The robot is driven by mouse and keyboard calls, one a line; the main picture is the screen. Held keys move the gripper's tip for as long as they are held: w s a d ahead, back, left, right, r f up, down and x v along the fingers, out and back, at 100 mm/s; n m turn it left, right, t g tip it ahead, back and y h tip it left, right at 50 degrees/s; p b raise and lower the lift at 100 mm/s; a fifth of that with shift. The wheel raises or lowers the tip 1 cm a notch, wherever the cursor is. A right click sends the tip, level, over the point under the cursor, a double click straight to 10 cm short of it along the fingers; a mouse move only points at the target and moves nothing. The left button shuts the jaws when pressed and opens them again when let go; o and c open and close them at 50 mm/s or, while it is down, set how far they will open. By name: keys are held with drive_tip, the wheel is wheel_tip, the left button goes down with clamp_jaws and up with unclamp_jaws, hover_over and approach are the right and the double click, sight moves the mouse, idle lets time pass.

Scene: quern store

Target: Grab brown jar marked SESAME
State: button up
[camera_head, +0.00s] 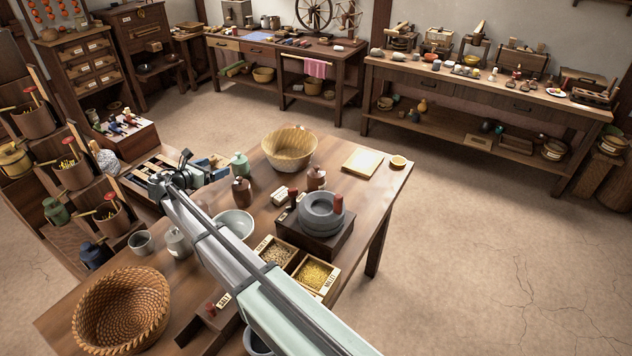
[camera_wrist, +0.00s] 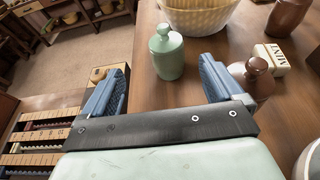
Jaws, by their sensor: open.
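Two brown lidded jars stand on the near wooden table in the head view. One brown jar (camera_head: 241,191) is near my gripper, and the other (camera_head: 316,179) is farther right. No SESAME marking is readable on either. In the wrist view the nearer brown jar (camera_wrist: 258,84) stands just right of the right finger, which partly covers it. The other brown jar (camera_wrist: 287,17) is at the top right. My gripper (camera_wrist: 163,72) is open and empty. In the head view my gripper (camera_head: 174,178) is over the table's left edge.
A pale green jar (camera_wrist: 166,55) stands ahead between the fingers. A woven basket (camera_wrist: 197,14) is behind it. A white block marked MINT (camera_wrist: 272,60) lies between the brown jars. A white bowl (camera_head: 234,222) and a stone quern (camera_head: 322,214) stand nearby.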

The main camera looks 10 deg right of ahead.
wheel_tip(320, 180, up, 15)
drive_tip(key=m+g+y, duration=0.9)
drive_tip(key=g+y, duration=0.1)
drive_tip(key=y, duration=0.1)
hover_over(317, 166)
drive_tip(key=shift+n+h, duration=0.3)
wheel_tip(317, 166, down, 12)
drive_tip(key=shift+a+r, duration=0.15)
drive_tip(key=shift+w+f, duration=0.1)
drive_tip(key=shift+f, duration=3.2)
drive_tip(key=shift+c, duration=0.3)
clamp_jaws()
